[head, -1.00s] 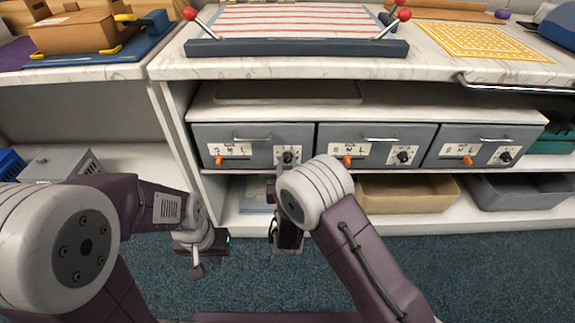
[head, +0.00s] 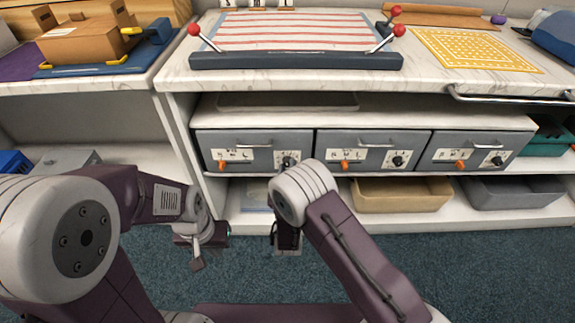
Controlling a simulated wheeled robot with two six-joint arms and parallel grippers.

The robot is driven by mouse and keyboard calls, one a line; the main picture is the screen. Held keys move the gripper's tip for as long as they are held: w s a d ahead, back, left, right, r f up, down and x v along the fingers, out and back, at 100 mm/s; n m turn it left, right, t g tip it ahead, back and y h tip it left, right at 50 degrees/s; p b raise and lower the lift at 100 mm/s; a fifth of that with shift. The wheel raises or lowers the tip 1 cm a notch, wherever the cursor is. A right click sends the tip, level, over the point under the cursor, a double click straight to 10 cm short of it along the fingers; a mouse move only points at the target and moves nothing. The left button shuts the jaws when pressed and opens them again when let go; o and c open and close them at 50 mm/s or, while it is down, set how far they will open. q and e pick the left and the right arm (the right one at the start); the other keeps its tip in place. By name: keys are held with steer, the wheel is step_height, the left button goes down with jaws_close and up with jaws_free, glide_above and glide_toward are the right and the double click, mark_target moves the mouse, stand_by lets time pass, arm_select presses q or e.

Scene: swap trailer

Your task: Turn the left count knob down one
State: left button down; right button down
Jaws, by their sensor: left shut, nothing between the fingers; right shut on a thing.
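The left drawer box (head: 222,143) is grey and carries an orange lever (head: 222,166) and a black count knob (head: 288,162) on a white dial plate. My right gripper (head: 284,169) is at this knob and shut on it. My pale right wrist, just below and to the right, hides most of the fingers, and the knob's exact pointer position is too small to read. My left gripper (head: 197,264) is shut and empty, low over the blue carpet and away from the drawers.
Two similar drawers, a middle one (head: 372,150) and a right one (head: 470,150), have their own levers and knobs. Below are a tan bin (head: 402,196) and a grey bin (head: 512,192). A striped board with red-tipped levers (head: 295,61) stands on the counter above.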

steer(key=shift+n+p, duration=0.45)
steer(key=shift+n, duration=0.35)
steer(key=c, duration=1.1)
jaws_free()
steer(key=shift+c, duration=0.2)
steer(key=s+p, duration=0.3)
steer(key=s, duration=0.6)
steer(key=shift+p, duration=0.35)
